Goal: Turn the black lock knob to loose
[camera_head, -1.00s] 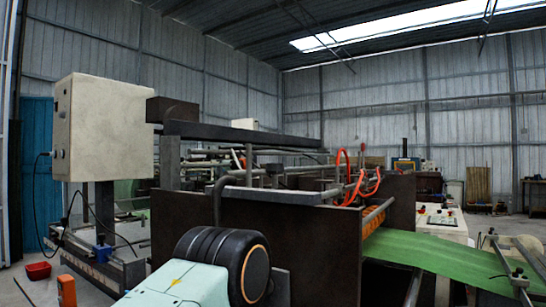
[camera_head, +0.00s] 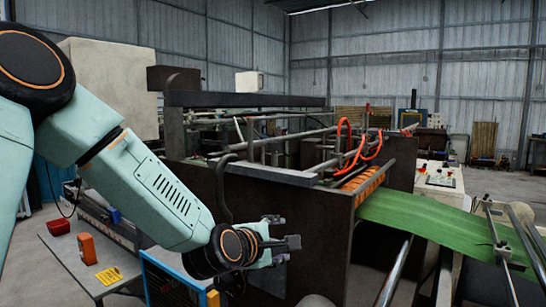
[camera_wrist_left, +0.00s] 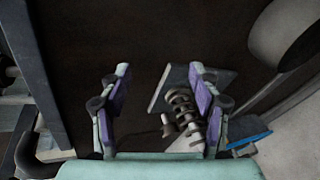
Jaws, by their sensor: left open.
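My left gripper (camera_head: 284,241) is in front of the machine's dark side panel (camera_head: 315,235) in the head view. Its fingers point right and are apart. In the left wrist view the open jaws (camera_wrist_left: 160,76) face a dark surface. A coiled metal part (camera_wrist_left: 184,106) on a grey bracket shows between the jaws, closer to the right finger, with a small pale round end beside it. I see nothing held. I cannot make out the black lock knob for certain in either view. My right gripper is not in view.
A green sheet (camera_head: 430,226) runs out of the machine at right, over metal rollers. Orange hoses (camera_head: 348,142) loop above the panel. A bench at lower left holds an orange device (camera_head: 86,248) and a red bin (camera_head: 59,227). A blue-framed unit (camera_head: 165,282) stands below my left arm.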

